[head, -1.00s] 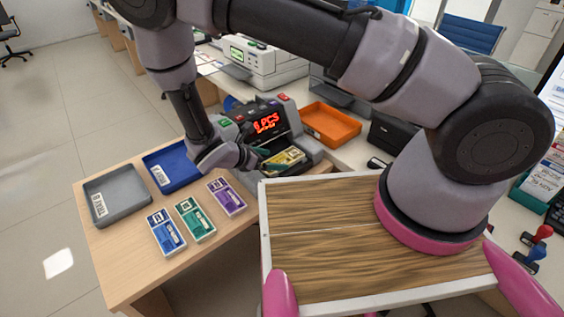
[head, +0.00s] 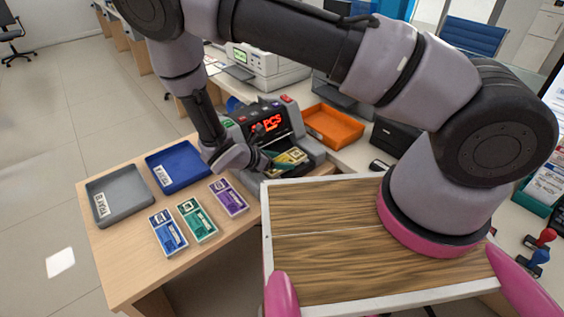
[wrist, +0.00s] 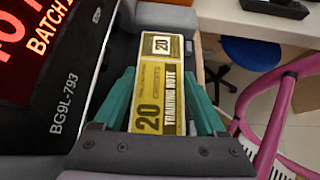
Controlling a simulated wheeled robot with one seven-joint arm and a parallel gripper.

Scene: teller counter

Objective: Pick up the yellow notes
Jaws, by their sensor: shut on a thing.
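The yellow notes (wrist: 162,95), a bundle marked 20, sit between the green fingers of my gripper (wrist: 160,108) in the wrist view. My gripper is shut on the bundle. In the head view the yellow notes (head: 290,158) show at the front of the dark counting machine (head: 268,127), with my gripper (head: 272,161) at their left end. I cannot tell whether the bundle still touches the machine.
Blue (head: 168,243), green (head: 197,219) and purple (head: 229,197) note bundles lie on the wooden table. A grey tray (head: 119,213) and a blue tray (head: 190,182) stand behind them. An orange tray (head: 334,125) is right of the machine.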

